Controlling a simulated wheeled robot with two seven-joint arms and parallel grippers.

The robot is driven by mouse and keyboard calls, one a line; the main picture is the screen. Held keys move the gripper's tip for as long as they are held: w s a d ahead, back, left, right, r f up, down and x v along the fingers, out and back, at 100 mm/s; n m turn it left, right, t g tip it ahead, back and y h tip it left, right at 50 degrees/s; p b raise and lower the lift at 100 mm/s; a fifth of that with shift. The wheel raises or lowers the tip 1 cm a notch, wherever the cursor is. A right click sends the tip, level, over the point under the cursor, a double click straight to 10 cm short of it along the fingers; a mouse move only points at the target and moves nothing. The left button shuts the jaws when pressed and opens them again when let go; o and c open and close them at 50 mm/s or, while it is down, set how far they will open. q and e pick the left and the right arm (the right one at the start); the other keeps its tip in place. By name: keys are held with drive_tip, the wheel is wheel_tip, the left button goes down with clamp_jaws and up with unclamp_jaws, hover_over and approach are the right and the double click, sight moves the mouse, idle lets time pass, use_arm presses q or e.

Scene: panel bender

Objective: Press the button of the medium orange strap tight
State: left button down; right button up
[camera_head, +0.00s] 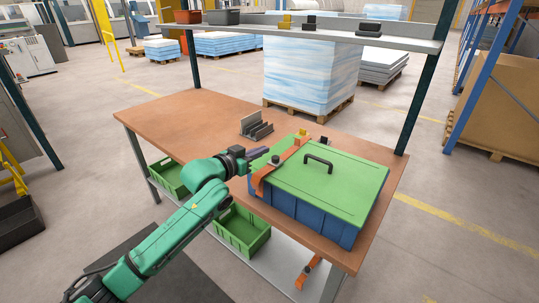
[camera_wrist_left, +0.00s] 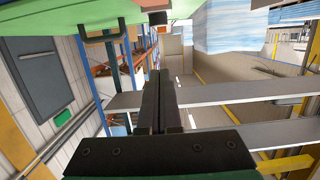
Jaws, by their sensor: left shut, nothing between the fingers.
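The blue box (camera_head: 312,218) with a green lid (camera_head: 345,180) and a black handle (camera_head: 319,160) stands on the brown table. An orange strap (camera_head: 287,157) runs across the left part of the lid and down the front. A dark part (camera_head: 272,160) sits on the strap, too small to tell whether it is the button. My left gripper (camera_head: 261,151) is shut and empty, just left of the strap near the dark part; contact cannot be told. Its black fingers show in the wrist view (camera_wrist_left: 160,88). My right gripper is not in view.
A grey slotted holder (camera_head: 257,129) stands behind the box on the table (camera_head: 190,112). A shelf (camera_head: 340,38) spans above the back. Green crates (camera_head: 242,232) are below. The table's left side is clear.

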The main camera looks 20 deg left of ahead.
sight(269, 169)
use_arm(q)
drive_tip(key=p+x, duration=0.1)
drive_tip(key=x, duration=0.3)
drive_tip(key=shift+r, duration=0.2)
drive_tip(key=f, duration=0.3)
drive_tip(key=shift+w+p, duration=0.25)
drive_tip(key=shift+p, duration=0.05)
drive_tip(key=shift+f, duration=0.7)
